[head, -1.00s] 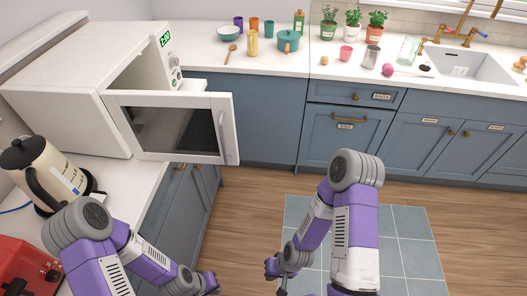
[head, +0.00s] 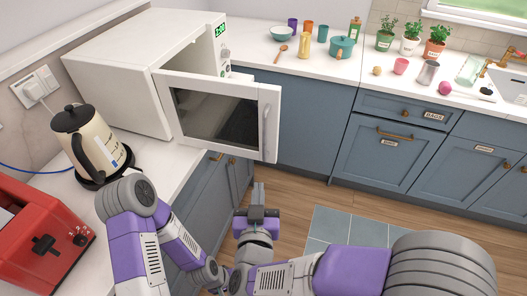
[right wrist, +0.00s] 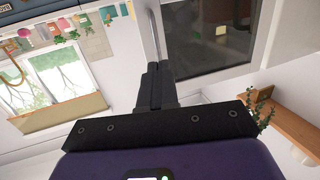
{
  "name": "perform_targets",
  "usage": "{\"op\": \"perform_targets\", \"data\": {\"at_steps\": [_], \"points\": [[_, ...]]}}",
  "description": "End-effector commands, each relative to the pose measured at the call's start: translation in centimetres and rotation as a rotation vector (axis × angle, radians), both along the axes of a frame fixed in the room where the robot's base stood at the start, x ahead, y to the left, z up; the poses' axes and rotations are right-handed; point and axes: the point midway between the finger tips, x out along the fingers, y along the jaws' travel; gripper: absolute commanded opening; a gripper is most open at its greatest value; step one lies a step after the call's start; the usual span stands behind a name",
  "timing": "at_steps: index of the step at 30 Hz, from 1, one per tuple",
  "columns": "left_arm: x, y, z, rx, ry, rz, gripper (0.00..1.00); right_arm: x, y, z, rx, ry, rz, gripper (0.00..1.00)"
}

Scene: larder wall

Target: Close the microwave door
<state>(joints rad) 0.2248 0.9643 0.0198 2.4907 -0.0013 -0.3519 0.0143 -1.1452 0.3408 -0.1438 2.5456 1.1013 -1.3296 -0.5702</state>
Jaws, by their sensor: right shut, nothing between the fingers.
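The white microwave (head: 135,65) stands on the left counter with its door (head: 215,152) swung open toward me. The door has a dark window and a vertical pale handle (head: 265,128) near its free edge. My right gripper (head: 258,190) points up the picture just below the door's lower free corner, shut and empty. In the right wrist view its closed fingers (right wrist: 156,72) appear close to the handle (right wrist: 153,32); I cannot tell whether they touch. My left gripper is mostly hidden at the bottom of the head view, and its fingers do not show.
A cream kettle (head: 92,140) and a red toaster (head: 35,225) stand on the left counter. Pots and cups, including a teal pot (head: 342,47), sit on the back counter.

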Motion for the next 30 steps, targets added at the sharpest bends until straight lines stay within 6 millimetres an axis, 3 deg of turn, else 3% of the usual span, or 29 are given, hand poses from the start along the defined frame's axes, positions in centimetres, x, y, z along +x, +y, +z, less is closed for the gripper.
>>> {"op": "perform_targets", "data": {"at_steps": [3,6,14,20,23,30], "points": [[0.0,0.0,-0.3,0.000,0.000,0.000,0.00,-2.0,0.1,2.3,0.006,-0.062,-0.021,0.00],[0.0,0.0,-0.4,0.000,0.000,0.000,0.00,-2.8,-0.1,3.2,0.007,-0.085,-0.036,0.00],[0.0,0.0,1.4,0.000,0.000,0.000,0.00,-2.0,-0.3,3.9,0.002,-0.092,-0.047,0.00],[0.0,0.0,3.7,0.000,0.000,0.000,0.00,-0.2,-0.5,3.9,0.001,-0.089,-0.045,0.00],[0.0,0.0,4.2,0.000,0.000,0.000,0.00,2.2,-0.7,3.7,0.003,-0.089,-0.048,0.00],[0.0,0.0,2.9,0.000,0.000,0.000,0.00,7.2,-0.9,3.3,0.007,-0.092,-0.046,0.00]]}}
